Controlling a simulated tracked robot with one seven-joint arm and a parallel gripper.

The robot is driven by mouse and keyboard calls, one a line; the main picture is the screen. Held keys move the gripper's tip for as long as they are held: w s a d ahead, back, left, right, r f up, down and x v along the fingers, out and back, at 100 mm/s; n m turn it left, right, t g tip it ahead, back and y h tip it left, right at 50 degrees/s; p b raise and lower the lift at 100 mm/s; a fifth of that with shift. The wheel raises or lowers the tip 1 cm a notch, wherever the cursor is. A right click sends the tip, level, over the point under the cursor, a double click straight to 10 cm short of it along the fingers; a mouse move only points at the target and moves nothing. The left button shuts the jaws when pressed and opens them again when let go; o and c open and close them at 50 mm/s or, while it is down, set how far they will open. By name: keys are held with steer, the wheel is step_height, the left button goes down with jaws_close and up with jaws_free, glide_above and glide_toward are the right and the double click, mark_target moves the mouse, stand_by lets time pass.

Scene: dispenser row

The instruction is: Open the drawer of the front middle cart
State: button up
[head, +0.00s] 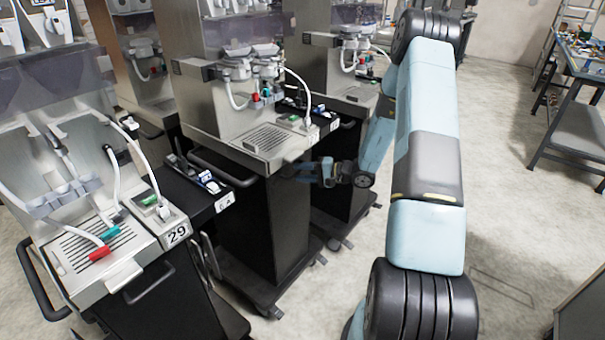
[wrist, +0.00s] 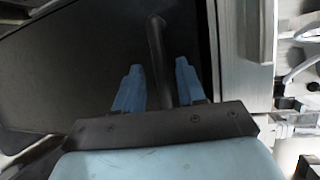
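The front middle cart (head: 225,105) has a metal dispenser on top and a black cabinet (head: 262,225) below. My gripper (head: 305,172) is at the cabinet's upper front, just under the dispenser's tray edge. In the wrist view my gripper (wrist: 158,66) has its two blue fingers apart, with a dark bar handle (wrist: 157,45) between them. The handle stands out from a black panel (wrist: 75,65). It looks closer to the right finger, and a gap shows on its left. Contact cannot be told. The drawer's edges are not clear; no opening shows.
A cart with label 29 (head: 178,235) stands at the left, with a black side shelf (head: 185,190) beside the middle cart. Another cart (head: 338,185) stands behind on the right. A workbench (head: 575,90) is far right. Bare floor (head: 510,210) lies right of my arm.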

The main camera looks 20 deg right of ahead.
jaws_close()
stand_by(0.4)
